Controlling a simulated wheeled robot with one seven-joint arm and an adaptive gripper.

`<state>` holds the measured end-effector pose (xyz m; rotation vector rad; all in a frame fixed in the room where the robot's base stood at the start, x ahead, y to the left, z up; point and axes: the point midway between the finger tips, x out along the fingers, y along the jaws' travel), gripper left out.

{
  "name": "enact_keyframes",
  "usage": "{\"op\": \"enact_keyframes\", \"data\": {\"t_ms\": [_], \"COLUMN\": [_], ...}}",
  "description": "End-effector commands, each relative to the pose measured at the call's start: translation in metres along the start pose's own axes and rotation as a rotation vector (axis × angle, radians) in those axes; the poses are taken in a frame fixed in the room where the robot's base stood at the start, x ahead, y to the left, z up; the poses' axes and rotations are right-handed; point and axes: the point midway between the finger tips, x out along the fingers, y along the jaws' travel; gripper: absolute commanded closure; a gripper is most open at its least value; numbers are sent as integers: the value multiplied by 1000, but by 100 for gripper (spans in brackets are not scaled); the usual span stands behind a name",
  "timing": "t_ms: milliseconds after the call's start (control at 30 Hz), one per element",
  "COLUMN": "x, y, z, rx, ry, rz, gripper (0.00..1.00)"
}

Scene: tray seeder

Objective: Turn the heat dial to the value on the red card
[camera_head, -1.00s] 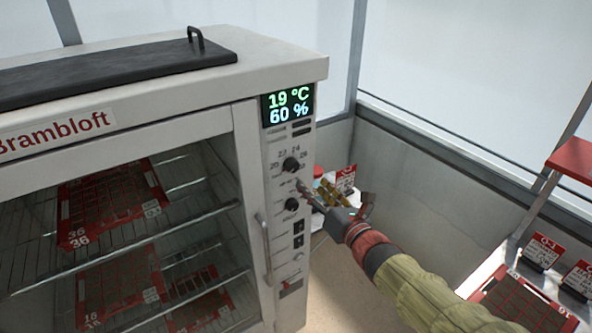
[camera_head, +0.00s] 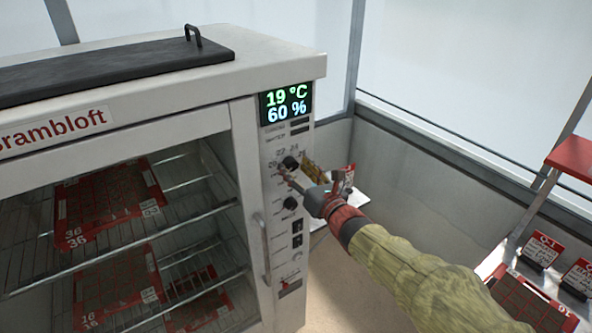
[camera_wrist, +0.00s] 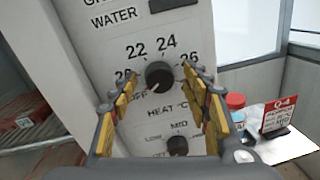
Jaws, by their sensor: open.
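The heat dial (camera_wrist: 158,75) is a round black knob on the cabinet's front panel, labelled HEAT °C, with 22, 24 and 26 around it and OFF at lower left. Its pointer appears to face lower left, near OFF. My gripper (camera_wrist: 163,92) is open, with yellow-padded fingers to the left and right of the dial; I cannot tell whether they touch it. In the head view my gripper (camera_head: 299,173) is at the heat dial (camera_head: 290,163). A red-and-white card (camera_wrist: 278,118) headed Q-4 stands at right; its small print is too blurred to read surely.
A second black dial (camera_wrist: 177,145), marked LOW and MID, sits just below. The cabinet display (camera_head: 286,102) reads 19 °C and 60 %. A red-lidded jar (camera_wrist: 236,103) stands beside the card. The cabinet's door handle (camera_head: 262,248) is lower left of my gripper.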

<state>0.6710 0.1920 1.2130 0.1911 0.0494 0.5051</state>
Motion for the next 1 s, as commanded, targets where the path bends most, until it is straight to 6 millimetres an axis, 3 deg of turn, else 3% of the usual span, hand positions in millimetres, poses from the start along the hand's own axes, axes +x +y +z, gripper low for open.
{"op": "enact_keyframes", "data": {"t_ms": [267, 1000], "x": [1, 1], "y": [0, 0], "z": [0, 0], "rx": [0, 0], "ry": [0, 0], "rz": [0, 0], "gripper": [53, 95]}}
